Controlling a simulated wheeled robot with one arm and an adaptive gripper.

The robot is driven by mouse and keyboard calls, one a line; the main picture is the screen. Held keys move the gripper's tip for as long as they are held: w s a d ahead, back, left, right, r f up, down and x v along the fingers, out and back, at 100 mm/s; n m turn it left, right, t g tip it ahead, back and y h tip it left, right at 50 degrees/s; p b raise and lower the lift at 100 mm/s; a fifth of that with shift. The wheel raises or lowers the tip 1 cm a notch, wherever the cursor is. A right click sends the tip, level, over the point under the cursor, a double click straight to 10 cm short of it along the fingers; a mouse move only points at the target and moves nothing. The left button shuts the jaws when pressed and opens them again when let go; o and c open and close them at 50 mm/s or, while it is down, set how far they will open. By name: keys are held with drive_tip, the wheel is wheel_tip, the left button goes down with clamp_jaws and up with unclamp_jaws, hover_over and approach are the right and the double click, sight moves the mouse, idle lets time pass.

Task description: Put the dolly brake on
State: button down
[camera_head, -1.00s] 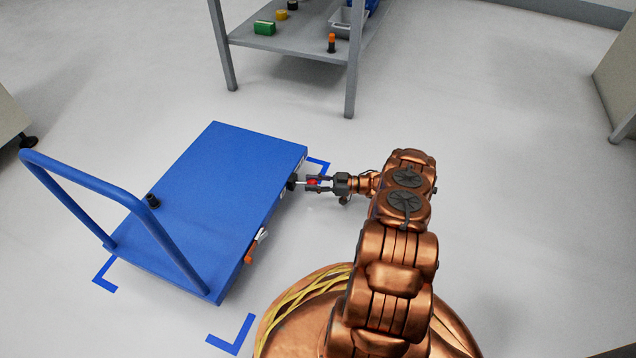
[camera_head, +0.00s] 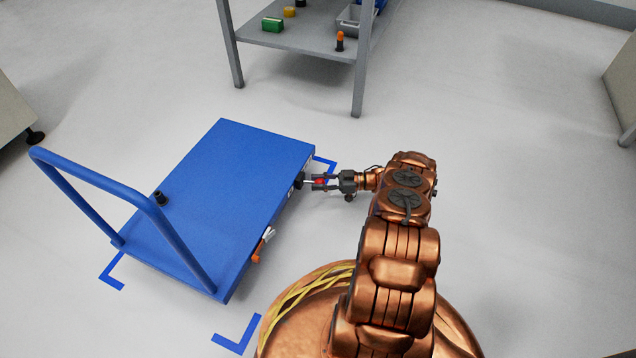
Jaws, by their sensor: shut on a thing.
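The blue dolly (camera_head: 225,185) stands on the floor left of my arm, its push handle (camera_head: 125,195) at its left end. My gripper (camera_head: 318,182) is at the dolly's right side, near its far corner. It is shut on a small lever with a red part (camera_head: 321,181) that sticks out from the dolly's side; the fingers partly hide it. I cannot tell whether this lever is the brake or which way it is set. An orange and white piece (camera_head: 262,246) sits on the same side, closer to me.
Blue corner marks (camera_head: 238,338) lie on the floor around the dolly. A small black cylinder (camera_head: 160,198) stands on the deck. The floor to the right is clear.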

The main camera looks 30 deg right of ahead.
sight(320, 180)
drive_tip(key=shift+s+d, duration=0.1)
drive_tip(key=shift+d, duration=0.1)
idle(0.3)
drive_tip(key=c, duration=1.1)
unclamp_jaws()
drive_tip(key=shift+o, duration=1.4)
drive_tip(key=shift+a, duration=0.1)
drive_tip(key=shift+r, duration=0.1)
drive_tip(key=shift+r, duration=4.9)
